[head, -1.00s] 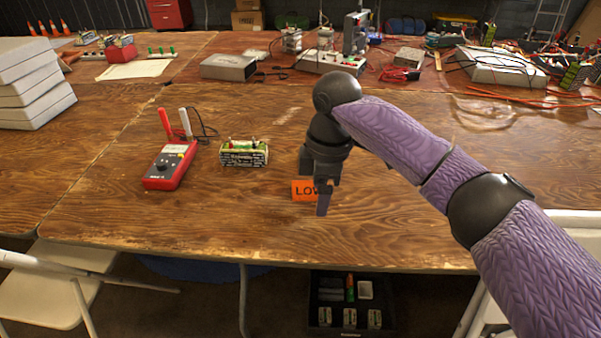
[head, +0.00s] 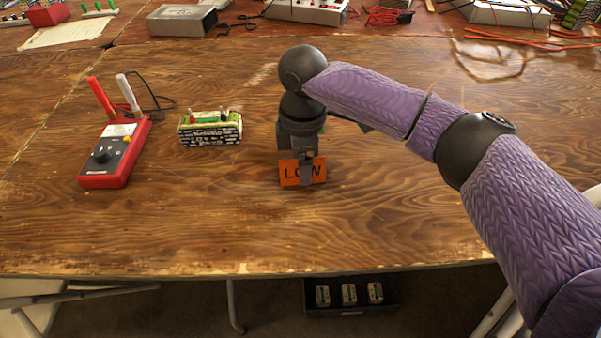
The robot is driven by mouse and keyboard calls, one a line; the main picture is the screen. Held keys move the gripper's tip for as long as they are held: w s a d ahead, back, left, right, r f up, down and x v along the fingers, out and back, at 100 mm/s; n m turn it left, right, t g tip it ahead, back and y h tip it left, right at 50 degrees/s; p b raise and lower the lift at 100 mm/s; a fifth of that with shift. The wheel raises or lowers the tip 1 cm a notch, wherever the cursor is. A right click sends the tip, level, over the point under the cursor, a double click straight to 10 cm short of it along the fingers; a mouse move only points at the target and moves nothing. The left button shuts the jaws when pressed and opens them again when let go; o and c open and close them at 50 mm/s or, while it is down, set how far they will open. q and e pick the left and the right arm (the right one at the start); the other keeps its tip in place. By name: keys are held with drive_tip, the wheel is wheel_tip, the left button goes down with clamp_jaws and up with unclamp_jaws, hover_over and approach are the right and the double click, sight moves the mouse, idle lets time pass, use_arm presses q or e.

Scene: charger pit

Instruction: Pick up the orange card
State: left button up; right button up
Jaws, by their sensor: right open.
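The orange card (head: 289,172) with "LOW" in dark letters stands on the wooden table near the middle of the head view. My right gripper (head: 306,176) points down at the card. One finger is in front of the card's face and covers part of the lettering; the other finger is hidden behind the card or the gripper. The jaws are open, and I cannot tell whether a finger touches the card. My left gripper is not in view.
A red multimeter (head: 116,152) with red and white probes lies at the left. A small battery-like block (head: 210,129) with terminals stands left of the card. A dark tray (head: 390,290) with several small blocks is below the table edge. The table front is clear.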

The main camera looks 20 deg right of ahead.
drive_tip(key=shift+f, duration=0.2)
drive_tip(key=shift+c, duration=0.7)
clamp_jaws()
